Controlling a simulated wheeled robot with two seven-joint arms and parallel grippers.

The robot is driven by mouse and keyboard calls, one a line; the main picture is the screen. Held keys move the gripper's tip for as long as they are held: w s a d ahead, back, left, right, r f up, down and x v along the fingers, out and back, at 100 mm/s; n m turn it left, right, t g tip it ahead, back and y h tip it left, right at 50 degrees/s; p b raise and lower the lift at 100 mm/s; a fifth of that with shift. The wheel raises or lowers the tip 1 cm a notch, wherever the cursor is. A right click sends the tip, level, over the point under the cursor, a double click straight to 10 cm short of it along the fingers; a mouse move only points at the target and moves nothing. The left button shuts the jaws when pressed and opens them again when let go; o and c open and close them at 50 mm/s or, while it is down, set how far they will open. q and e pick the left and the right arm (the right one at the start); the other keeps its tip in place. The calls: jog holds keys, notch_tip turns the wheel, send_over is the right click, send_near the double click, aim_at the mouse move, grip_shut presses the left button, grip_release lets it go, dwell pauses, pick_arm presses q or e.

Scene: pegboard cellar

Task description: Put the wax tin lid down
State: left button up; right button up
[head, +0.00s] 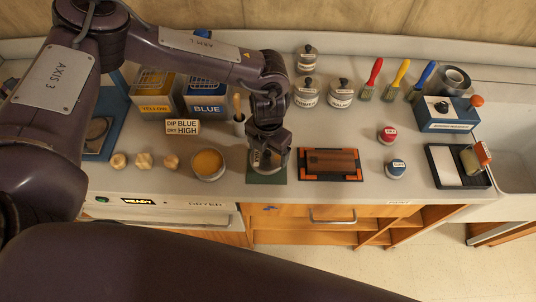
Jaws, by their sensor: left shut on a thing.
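The wax tin (208,164) stands open on the counter, with yellow wax showing inside. My left gripper (267,153) points down just right of the tin, over a small dark green mat (266,179). It is shut on the wax tin lid (257,160), which is mostly hidden by the fingers. The lid is at or just above the mat; I cannot tell whether it touches. My right gripper is not in view.
A dark brown block on an orange-edged tray (329,178) lies close right of the mat. Wooden knobs (143,160) sit left of the tin. A sign (182,127), blue box (204,96) and lidded jars (340,93) stand behind. The counter's front edge is near.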

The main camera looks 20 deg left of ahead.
aim_at(268, 159)
pick_arm(q)
notch_tip(268, 159, down, 4)
jog(key=shift+r+p, duration=0.25)
jog(key=shift+p, duration=0.2)
jog(key=shift+f, duration=0.45)
jog(key=shift+f, duration=0.1)
jog(key=o, duration=0.8)
